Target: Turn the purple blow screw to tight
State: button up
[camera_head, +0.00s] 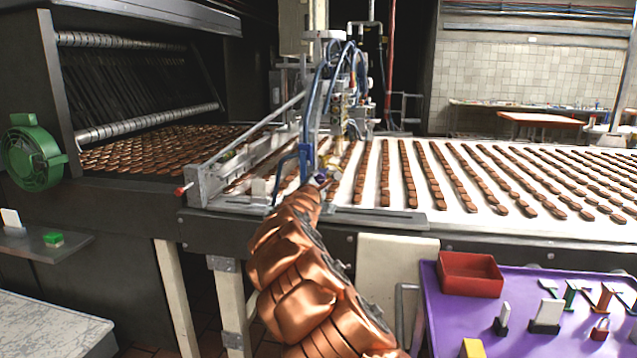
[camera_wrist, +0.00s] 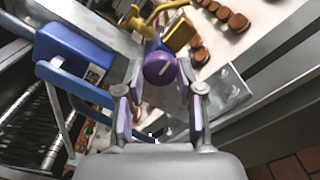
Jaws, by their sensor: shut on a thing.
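The purple blow screw (camera_wrist: 160,68) is a round knob with a pale line on its face. In the wrist view it sits between the two fingertips of my gripper (camera_wrist: 159,78), which is shut on its sides. In the head view my copper-coloured arm reaches up to the machine, and my gripper (camera_head: 313,187) is small and partly hidden there. A small purple spot shows at its tip, too small to read the screw's angle.
A blue box (camera_wrist: 73,52) and blue bracket stand left of the screw, close to the gripper. A yellow part (camera_wrist: 178,36) is just behind it. The conveyor (camera_head: 455,213) carries rows of brown biscuits. A purple table (camera_head: 437,300) with a red tray (camera_head: 470,275) stands front right.

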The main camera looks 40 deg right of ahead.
jog(key=shift+c, duration=1)
jog(key=shift+f+m+b, duration=0.2)
jog(key=shift+m+b, duration=0.2)
jog(key=shift+b, duration=1)
jog(key=shift+r+m, duration=0.2)
jog(key=shift+m, duration=0.3)
jog(key=o, duration=0.9)
jog(key=shift+c, duration=0.2)
jog(key=shift+a, duration=0.1)
